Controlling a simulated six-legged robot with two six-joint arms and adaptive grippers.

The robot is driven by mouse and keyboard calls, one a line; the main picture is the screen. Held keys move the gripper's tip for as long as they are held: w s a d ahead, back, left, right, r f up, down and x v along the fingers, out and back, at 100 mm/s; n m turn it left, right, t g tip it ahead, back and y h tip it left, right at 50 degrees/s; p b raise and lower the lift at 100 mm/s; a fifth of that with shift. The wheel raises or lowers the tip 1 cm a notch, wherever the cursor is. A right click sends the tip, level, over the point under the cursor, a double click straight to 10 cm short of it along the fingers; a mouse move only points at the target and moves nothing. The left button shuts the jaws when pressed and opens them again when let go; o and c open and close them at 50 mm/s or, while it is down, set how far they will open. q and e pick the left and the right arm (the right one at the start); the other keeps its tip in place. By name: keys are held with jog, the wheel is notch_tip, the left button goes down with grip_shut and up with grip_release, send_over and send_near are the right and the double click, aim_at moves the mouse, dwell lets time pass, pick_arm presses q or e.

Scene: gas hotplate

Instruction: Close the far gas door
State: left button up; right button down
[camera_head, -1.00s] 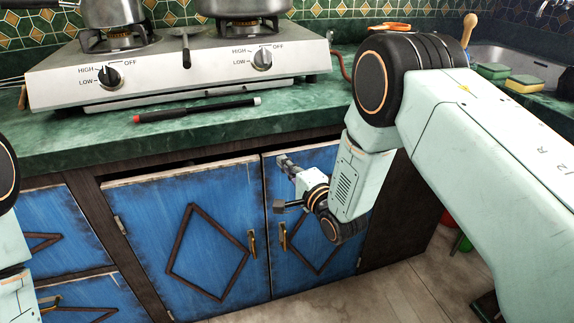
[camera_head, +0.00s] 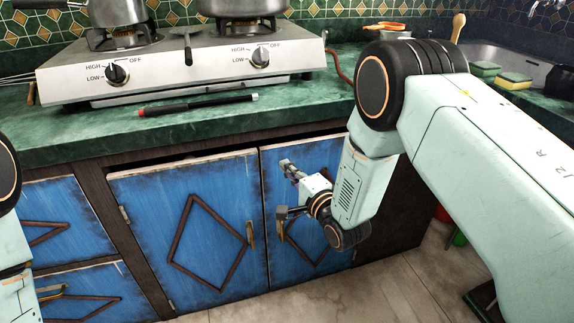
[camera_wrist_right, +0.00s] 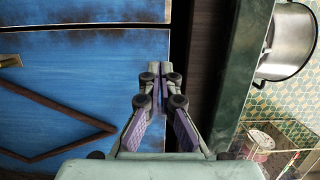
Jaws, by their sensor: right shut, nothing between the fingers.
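Two blue cabinet doors stand side by side under the green counter. The right one, the farther door (camera_head: 268,180), has a dark diamond frame and a brass handle (camera_head: 279,232), and lies nearly flush with its neighbour; I cannot tell whether it is fully closed. My right gripper (camera_head: 287,165) is shut and empty in front of this door's upper part. In the right wrist view its fingertips (camera_wrist_right: 161,70) meet before the blue door (camera_wrist_right: 80,85), near its top edge; contact is unclear. My left gripper is out of view; only part of the left arm shows.
The left blue door (camera_head: 150,215) has its own brass handle (camera_head: 250,234). A gas hotplate (camera_head: 190,75) with two pots stands on the green counter (camera_head: 70,130), a black-and-red lighter (camera_head: 198,105) before it. Blue drawers (camera_head: 65,220) are at left. Tiled floor (camera_head: 330,295) is clear.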

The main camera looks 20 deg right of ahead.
jog(key=s+p, duration=0.3)
jog(key=s, duration=0.6)
jog(key=s+d+f+n+g+h, duration=0.3)
jog(key=s+f+n+g, duration=0.65)
jog(key=s+f, duration=0.4)
jog(key=s+d+n+g+h+p, duration=0.1)
jog(key=s+n+g, duration=0.4)
jog(key=s, duration=1.7)
jog(key=d+g+p, duration=0.1)
jog(key=g+p, duration=0.1)
jog(key=g, duration=0.1)
jog(key=shift+s+d+r+h, duration=0.15)
jog(key=shift+s+r+h, duration=0.15)
jog(key=shift+s+r, duration=0.05)
